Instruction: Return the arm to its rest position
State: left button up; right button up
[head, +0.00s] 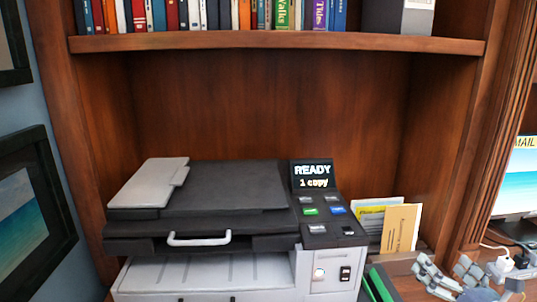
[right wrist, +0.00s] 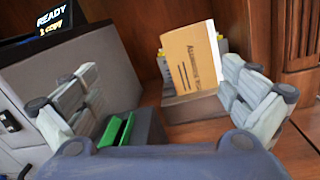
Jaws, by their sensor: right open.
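My right gripper (head: 452,277) is at the bottom right of the head view, to the right of the printer. It is open. In the right wrist view its two grey fingers (right wrist: 163,100) stand wide apart with nothing between the tips. Beyond them an orange envelope (right wrist: 191,57) stands upright in a grey holder (right wrist: 190,107), apart from the fingers. My left gripper is not in view.
The printer (head: 205,275) stands in the bookcase, its screen (head: 312,174) reading "READY 1 copy". A dark box with green items (right wrist: 117,130) is beside it. A shelf of books (head: 280,43) is above. A monitor (head: 518,185) and plugs (head: 503,264) are at the right.

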jog(key=s+a+r+m+t+h, duration=0.2)
jog(key=s+r+m+t+h, duration=0.25)
jog(key=m, duration=0.75)
jog(key=s+a+f+m+g+h, duration=0.1)
jog(key=s+f+m+g+h, duration=0.1)
jog(key=s+f+m+g, duration=0.6)
jog(key=s+a+f+m+g+h, duration=0.15)
jog(key=s+f+m+g, duration=0.3)
jog(key=f+m, duration=0.75)
jog(key=s+a+f+g+y, duration=0.5)
jog(key=s+a+f+g, duration=0.2)
jog(key=s+a+f, duration=0.55)
notch_tip(320, 180, down, 22)
jog(key=s+a+g, duration=0.1)
jog(key=s+a, duration=0.1)
jog(key=s, duration=0.1)
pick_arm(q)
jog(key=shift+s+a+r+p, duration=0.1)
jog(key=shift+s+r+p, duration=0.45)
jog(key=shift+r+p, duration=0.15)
pick_arm(e)
jog(key=s+d+f+g, duration=0.1)
jog(key=s+d+f, duration=0.2)
jog(key=s+f, duration=1.3)
jog(key=shift+s+d, duration=0.2)
jog(key=shift+s, duration=0.2)
